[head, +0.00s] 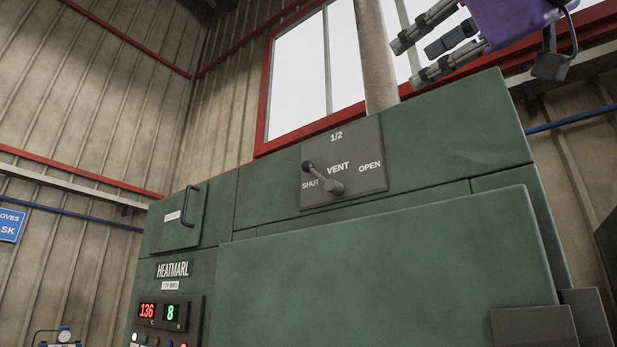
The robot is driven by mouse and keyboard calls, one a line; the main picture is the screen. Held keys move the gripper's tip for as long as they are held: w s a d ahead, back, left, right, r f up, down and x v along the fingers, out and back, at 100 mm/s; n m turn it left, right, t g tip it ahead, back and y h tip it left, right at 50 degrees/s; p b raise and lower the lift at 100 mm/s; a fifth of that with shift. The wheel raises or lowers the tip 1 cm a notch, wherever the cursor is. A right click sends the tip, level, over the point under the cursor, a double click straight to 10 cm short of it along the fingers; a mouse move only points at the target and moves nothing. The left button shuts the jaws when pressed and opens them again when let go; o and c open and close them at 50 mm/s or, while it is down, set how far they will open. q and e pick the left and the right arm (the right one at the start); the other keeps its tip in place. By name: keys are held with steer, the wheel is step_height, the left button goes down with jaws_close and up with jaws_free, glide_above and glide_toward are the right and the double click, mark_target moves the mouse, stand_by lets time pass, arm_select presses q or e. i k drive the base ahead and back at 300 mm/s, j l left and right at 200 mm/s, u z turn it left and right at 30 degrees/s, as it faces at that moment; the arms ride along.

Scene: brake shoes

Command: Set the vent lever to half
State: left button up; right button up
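The vent lever (322,178) is a grey bar with a dark round knob, on a dark plate (375,185) on the upper front of the green oven. Its hub is at the lower middle of the plate. The bar points left and slightly up, with its knob just above the word SHUT. The 1/2 mark (336,136) is at the plate's top and OPEN is at its right.
The green oven (400,260) fills the lower right. A small panel with a dark handle (189,206) and a display panel (165,315) are on its left. A pale pipe (374,55) rises behind the plate, before a red-framed window. Space before the lever looks clear.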

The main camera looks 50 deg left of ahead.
mark_target(335, 188)
steer(key=i+j, duration=0.1)
steer(key=j, duration=0.35)
steer(key=i+j, duration=0.1)
steer(key=j, duration=0.3)
steer(key=i+j, duration=0.1)
steer(key=j, duration=0.35)
steer(key=i+j, duration=0.1)
steer(key=j, duration=0.3)
